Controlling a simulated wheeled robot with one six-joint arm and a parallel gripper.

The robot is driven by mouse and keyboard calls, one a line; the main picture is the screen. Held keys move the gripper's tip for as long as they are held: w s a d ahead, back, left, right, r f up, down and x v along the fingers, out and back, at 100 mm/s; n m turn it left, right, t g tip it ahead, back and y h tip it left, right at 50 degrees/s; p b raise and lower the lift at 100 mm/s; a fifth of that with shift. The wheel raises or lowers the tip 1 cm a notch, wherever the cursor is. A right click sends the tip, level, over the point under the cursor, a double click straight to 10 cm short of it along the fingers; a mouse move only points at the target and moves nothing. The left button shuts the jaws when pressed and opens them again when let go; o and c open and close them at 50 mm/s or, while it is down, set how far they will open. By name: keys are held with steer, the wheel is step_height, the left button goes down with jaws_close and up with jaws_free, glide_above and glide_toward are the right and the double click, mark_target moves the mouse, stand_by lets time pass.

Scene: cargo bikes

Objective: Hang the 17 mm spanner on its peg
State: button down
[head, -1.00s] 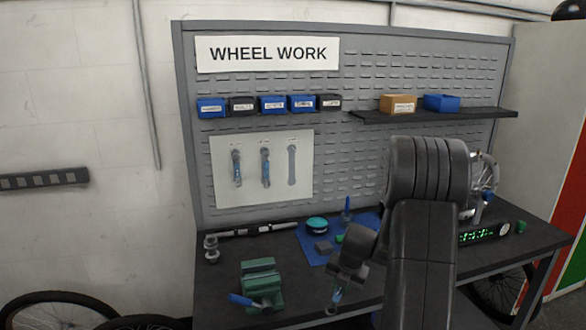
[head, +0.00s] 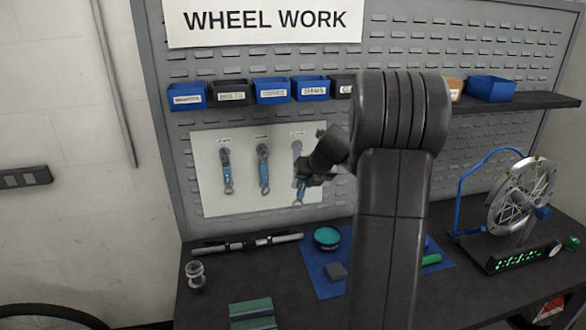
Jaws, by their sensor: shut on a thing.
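A white spanner board (head: 242,200) hangs on the pegboard. Two blue-handled spanners hang on it, a left one (head: 227,172) and a middle one (head: 263,171). The third, right-hand place shows a grey spanner outline (head: 297,150). My gripper (head: 303,184) is in front of that place, shut on the 17 mm spanner (head: 299,194), whose lower ring end points down. The spanner's upper part and the peg are largely hidden by my gripper. I cannot tell whether the spanner touches the peg. The labels above the places are too small to read.
Blue and black bins (head: 271,91) line the pegboard above the spanner board. A shelf (head: 515,103) with boxes is at the right.

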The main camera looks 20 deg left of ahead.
steer(key=w+a+f, duration=0.1)
steer(key=w+a, duration=0.4)
steer(key=w, duration=0.2)
steer(key=shift+w+a, duration=0.3)
steer(key=shift+a, duration=0.1)
stand_by(0.8)
steer(key=shift+f, duration=0.1)
stand_by(0.5)
steer(key=c, duration=1.2)
jaws_free()
steer(key=shift+o, duration=0.2)
